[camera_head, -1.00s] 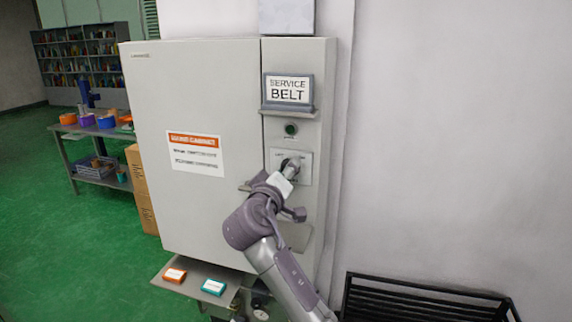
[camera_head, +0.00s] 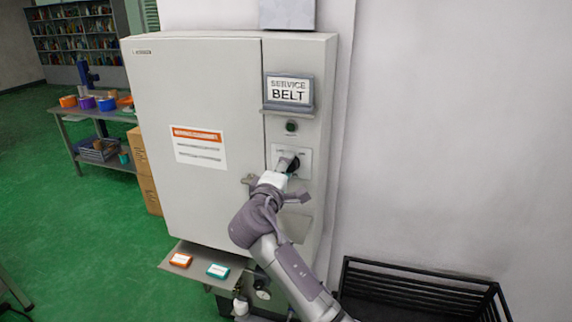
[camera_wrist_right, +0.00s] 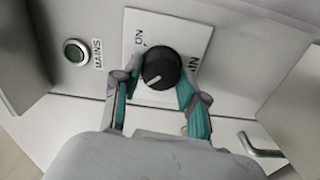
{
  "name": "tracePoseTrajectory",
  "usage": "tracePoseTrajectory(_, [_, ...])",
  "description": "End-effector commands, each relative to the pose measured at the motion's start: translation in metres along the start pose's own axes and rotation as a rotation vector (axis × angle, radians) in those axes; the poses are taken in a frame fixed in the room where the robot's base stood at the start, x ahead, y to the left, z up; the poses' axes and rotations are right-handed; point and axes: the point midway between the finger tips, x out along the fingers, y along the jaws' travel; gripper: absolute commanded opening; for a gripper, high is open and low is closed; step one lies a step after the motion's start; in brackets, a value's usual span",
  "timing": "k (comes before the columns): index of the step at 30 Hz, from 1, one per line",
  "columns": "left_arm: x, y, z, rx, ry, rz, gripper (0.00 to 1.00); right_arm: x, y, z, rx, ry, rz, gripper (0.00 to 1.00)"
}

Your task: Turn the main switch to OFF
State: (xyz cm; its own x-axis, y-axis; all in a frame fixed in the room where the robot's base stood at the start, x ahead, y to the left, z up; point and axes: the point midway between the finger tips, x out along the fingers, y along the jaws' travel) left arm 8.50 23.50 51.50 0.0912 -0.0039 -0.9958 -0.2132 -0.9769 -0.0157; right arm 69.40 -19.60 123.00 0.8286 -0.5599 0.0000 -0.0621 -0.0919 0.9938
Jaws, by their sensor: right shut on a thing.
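The main switch is a black round knob (camera_wrist_right: 162,66) with a white pointer mark on a pale plate (camera_wrist_right: 200,38) on the cabinet. In the right wrist view an "ON" label shows beside the knob, and the pointer is turned away from it; other lettering is partly hidden by a finger. My right gripper (camera_wrist_right: 158,80) has its teal-lined fingers on either side of the knob, shut on it. In the head view the right gripper (camera_head: 286,165) is at the switch plate (camera_head: 305,160) and covers most of the knob. My left gripper is not in view.
A green lamp (camera_head: 291,126) and a "SERVICE BELT" sign (camera_head: 289,89) are above the switch. A door handle (camera_wrist_right: 262,146) is close by. A shelf (camera_head: 190,269) with orange and teal boxes juts out below. A black rack (camera_head: 420,285) stands at lower right.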

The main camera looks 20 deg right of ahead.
Motion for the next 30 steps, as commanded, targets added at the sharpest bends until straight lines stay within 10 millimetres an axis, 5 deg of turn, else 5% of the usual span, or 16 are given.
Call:
tracePoseTrajectory(14, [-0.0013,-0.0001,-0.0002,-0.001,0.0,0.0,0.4,-0.0002,-0.0017,-0.0002,-0.018,0.001,-0.002,0.08])
tracePoseTrajectory(15, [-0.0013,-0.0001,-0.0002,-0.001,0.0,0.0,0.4,-0.0002,-0.0017,-0.0002,-0.018,0.001,-0.002,0.44])
tracePoseTrajectory(19, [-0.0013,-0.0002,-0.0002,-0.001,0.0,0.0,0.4,-0.0002,-0.0014,-0.0001,-0.017,0.001,-0.002,0.66])
tracePoseTrajectory(30, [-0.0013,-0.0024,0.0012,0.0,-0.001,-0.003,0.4,-0.003,-0.0009,-0.0003,-0.014,0.001,-0.001,0.68])
